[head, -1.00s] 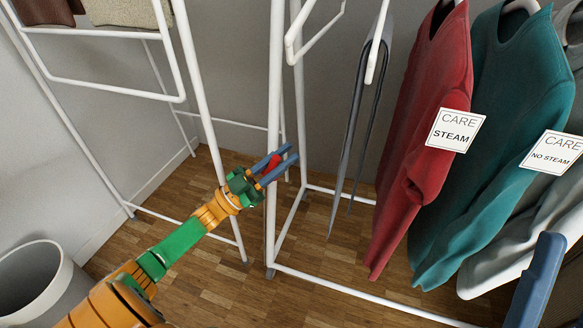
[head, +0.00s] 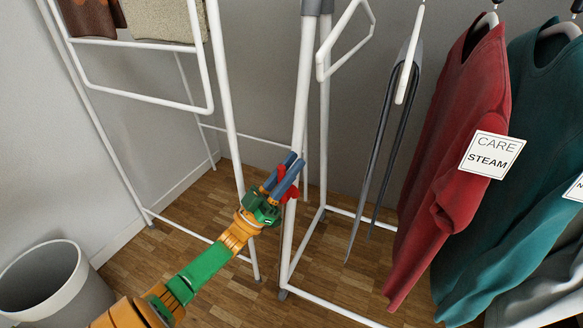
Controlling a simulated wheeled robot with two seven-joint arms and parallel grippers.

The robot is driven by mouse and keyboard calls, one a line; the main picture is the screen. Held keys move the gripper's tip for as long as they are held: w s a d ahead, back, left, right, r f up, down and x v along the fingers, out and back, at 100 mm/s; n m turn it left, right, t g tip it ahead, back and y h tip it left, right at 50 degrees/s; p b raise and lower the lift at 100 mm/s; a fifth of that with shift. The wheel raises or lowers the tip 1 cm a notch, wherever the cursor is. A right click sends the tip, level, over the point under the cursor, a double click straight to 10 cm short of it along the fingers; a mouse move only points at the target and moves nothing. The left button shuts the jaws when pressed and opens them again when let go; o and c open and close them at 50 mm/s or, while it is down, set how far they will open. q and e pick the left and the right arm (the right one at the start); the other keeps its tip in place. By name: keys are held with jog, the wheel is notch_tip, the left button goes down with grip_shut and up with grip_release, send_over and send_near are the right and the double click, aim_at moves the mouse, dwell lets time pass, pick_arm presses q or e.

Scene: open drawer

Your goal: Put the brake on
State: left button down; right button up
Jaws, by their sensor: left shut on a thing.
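My left gripper (head: 293,162) has blue fingers and is at the white post (head: 301,110) of the clothes rack. It is shut on a small red part, which looks like the brake (head: 290,193). The red shows beside and below the fingers, against the post. The fingers hide much of the red part, so I cannot tell its exact angle. My right gripper is not in view.
A red garment (head: 455,150) with a steam care tag (head: 491,155) and a teal garment (head: 530,170) hang at the right. Grey trousers (head: 385,130) hang nearer the post. Another white rack (head: 135,44) stands left. A bin (head: 85,285) sits at lower left.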

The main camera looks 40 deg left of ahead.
pick_arm(q)
jog(key=c, duration=0.8)
grip_release()
jog(key=shift+o, duration=0.2)
jog(key=v, duration=0.7)
jog(key=shift+b, duration=0.3)
jog(key=shift+f, duration=0.1)
